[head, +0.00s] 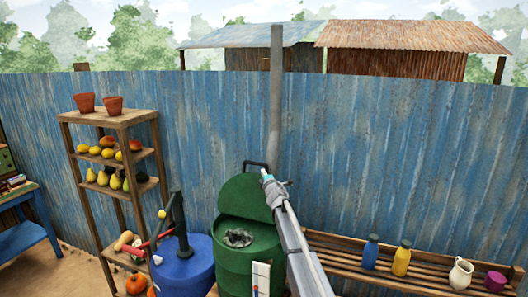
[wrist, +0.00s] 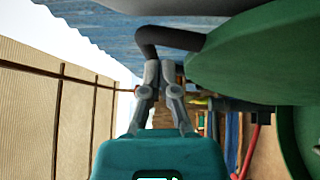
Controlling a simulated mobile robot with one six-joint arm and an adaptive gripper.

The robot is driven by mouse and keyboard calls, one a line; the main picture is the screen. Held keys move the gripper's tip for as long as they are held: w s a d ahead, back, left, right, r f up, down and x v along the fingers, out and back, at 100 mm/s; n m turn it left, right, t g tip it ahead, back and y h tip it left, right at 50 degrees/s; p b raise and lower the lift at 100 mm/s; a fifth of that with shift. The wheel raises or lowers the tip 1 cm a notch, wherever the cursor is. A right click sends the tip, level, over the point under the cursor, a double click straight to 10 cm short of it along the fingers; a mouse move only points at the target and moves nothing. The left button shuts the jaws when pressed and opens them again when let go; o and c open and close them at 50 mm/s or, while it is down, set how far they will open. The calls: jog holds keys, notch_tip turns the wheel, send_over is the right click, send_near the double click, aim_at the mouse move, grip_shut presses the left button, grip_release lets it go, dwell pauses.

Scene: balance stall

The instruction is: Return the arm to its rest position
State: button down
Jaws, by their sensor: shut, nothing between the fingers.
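My gripper (head: 266,176) is at the raised end of my arm, in front of the green lid (head: 241,199) of a green barrel (head: 246,262). It also shows in the wrist view (wrist: 160,70), its two grey fingers together and empty. The lid stands up, open, with a dark bent handle (head: 254,165) at its top. In the wrist view the handle (wrist: 166,37) is just past my fingertips; I cannot tell whether they touch. My arm hides part of the barrel's right side.
A wooden shelf (head: 111,120) with fruit and pots stands left. A blue barrel (head: 186,272) with a dark hand pump is beside the green barrel. A slatted bench (head: 335,263) with bottles, a jug and a purple cup is right. A grey pipe (head: 276,90) rises behind the lid.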

jog(key=s+d+f+m+g+h+b, duration=0.2)
jog(key=s+d+f+m+h+b, duration=0.1)
jog(key=s+f, duration=0.4)
jog(key=s+d+f+m+g+h+b, duration=0.3)
jog(key=s+d+f+m, duration=0.3)
jog(key=s+d+f, duration=0.1)
jog(key=s+d+f+m+g+h+b, duration=0.2)
jog(key=s+d+f+m+b, duration=0.2)
jog(key=s+d+f, duration=0.3)
jog(key=shift+s+d+f+m+g+h, duration=0.1)
jog(key=shift+s+f+m+g+h, duration=0.1)
jog(key=shift+f+m, duration=0.25)
jog(key=shift+s+d+f+m+g+h, duration=0.1)
jog(key=shift+f+m+h, duration=0.15)
jog(key=shift+f, duration=0.4)
jog(key=s+f+m+g+y+b, duration=0.1)
jog(key=s+f, duration=0.4)
jog(key=s, duration=0.5)
jog(key=s+f+m+g+y+b, duration=0.1)
jog(key=s+f+m+g+b, duration=0.2)
jog(key=s, duration=0.8)
jog(key=s+f+m+g+y+b, duration=0.1)
jog(key=s+f+m+g+b, duration=0.2)
jog(key=s+f, duration=0.6)
jog(key=s+g+b, duration=0.2)
jog(key=g, duration=0.1)
jog(key=shift+f+g, duration=0.15)
jog(key=shift+g, duration=0.25)
